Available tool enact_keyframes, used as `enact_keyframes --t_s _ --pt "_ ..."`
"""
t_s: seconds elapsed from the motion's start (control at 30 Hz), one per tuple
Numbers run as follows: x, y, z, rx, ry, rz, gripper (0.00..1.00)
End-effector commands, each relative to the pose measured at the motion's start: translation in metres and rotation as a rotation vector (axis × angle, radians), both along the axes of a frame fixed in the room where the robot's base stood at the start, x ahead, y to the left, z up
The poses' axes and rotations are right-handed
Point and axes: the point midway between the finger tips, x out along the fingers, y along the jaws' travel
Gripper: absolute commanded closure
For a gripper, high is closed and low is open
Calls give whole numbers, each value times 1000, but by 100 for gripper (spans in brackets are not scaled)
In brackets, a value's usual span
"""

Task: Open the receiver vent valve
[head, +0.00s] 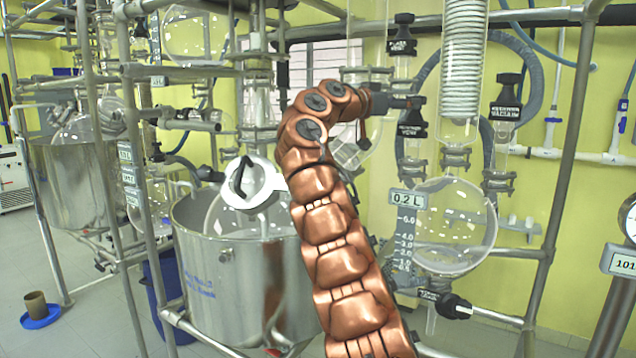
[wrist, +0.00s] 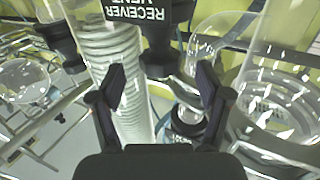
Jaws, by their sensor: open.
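The receiver vent valve shows in the wrist view as a black part with a label reading RECEIVER VENT upside down (wrist: 137,12). It is at the top of the picture, ahead of my gripper (wrist: 163,85). The two black fingers are apart, with nothing held between them. In the head view the black valve with its label (head: 412,131) is right of centre, close to the end of my copper arm. My gripper (head: 398,102) is beside the upper part of this valve there. I cannot tell whether the fingers touch it. The handle's position is partly hidden.
Another black valve with a vacuum label (head: 505,112) stands to the right, and another valve (head: 401,42) above. A coiled glass condenser (head: 464,70) is close by. A round glass receiver (head: 452,228) hangs below. Metal frame poles (head: 562,150) and a steel vessel (head: 245,285) surround my arm.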

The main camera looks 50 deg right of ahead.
Motion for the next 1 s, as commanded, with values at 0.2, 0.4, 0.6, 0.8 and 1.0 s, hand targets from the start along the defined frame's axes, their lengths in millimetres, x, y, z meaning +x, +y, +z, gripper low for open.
enact_keyframes --t_s 0.2,0.4,0.6,0.8,1.0 --pt "16 29 1 16 15 8 24" --pt "34 40 -3 80 74 35 24" --pt "48 51 -11 147 127 63 24" --pt "60 66 -19 212 176 95 24" --pt "69 80 -30 281 220 126 24"
